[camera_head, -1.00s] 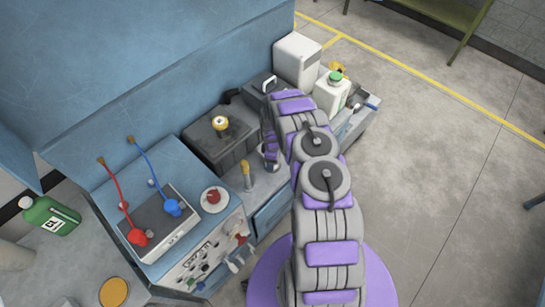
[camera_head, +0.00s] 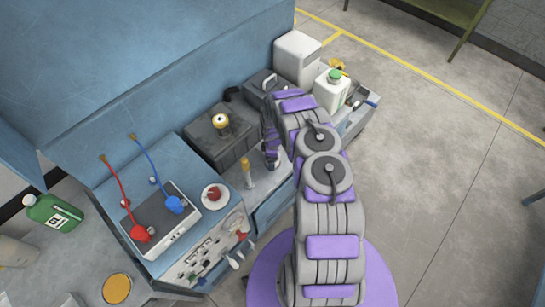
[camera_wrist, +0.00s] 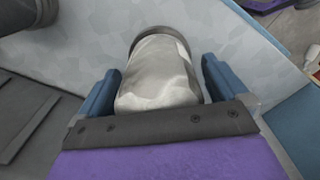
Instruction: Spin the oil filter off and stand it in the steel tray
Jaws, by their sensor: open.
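My gripper (camera_wrist: 160,85) is open, with its two blue fingers on either side of a pale, metallic cylinder (camera_wrist: 157,72) that has a dark rim at its far end. This cylinder appears to be the oil filter. Slim gaps show between it and the fingers. In the head view my gripper (camera_head: 270,150) points down over the grey work surface, and mostly hides the cylinder. A mottled grey metal surface (camera_wrist: 95,40) lies around the cylinder in the wrist view; I cannot tell whether it is the steel tray.
A dark box (camera_head: 205,140) with a brass-coloured cap stands left of my gripper. A yellow-topped post (camera_head: 247,172) is close in front. A white bottle with a green cap (camera_head: 332,90) and a white canister (camera_head: 298,58) stand behind. Open floor lies to the right.

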